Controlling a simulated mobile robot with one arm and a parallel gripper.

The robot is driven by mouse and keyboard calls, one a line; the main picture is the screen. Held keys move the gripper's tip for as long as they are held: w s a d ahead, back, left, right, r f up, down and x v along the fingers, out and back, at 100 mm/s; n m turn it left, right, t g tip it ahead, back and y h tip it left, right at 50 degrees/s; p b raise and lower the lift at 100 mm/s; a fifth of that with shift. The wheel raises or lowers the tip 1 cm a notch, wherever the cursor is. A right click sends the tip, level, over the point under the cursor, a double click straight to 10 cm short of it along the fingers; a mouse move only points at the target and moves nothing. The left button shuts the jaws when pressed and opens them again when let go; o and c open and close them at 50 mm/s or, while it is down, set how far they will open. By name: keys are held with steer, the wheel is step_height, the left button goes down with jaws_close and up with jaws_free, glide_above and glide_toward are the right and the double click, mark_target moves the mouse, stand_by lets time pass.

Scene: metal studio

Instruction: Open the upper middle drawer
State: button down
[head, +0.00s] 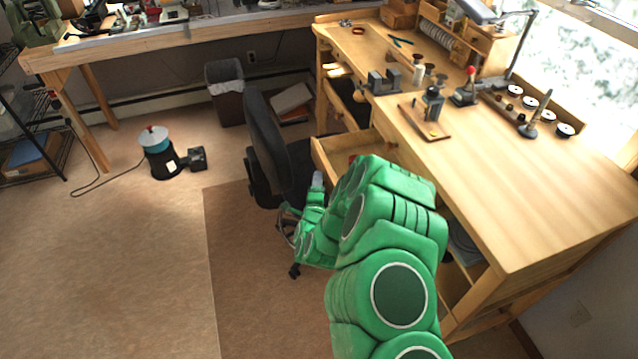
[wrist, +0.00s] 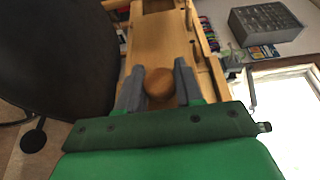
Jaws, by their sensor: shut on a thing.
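A wooden drawer (head: 333,158) stands pulled out from the wooden workbench (head: 520,190) in the head view. In the wrist view the drawer front (wrist: 160,42) has a round wooden knob (wrist: 158,83). My gripper (wrist: 159,88) is shut on this knob, with one grey finger on each side of it. In the head view my green arm reaches down to the drawer, and my gripper (head: 318,180) shows only in part beside the chair. My arm hides the right part of the drawer and the bench front below it.
Small tools stand on the bench top.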

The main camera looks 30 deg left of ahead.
steer(key=shift+f, duration=0.1)
steer(key=c, duration=0.8)
jaws_free()
steer(key=shift+s, duration=0.1)
steer(key=shift+v, duration=3.8)
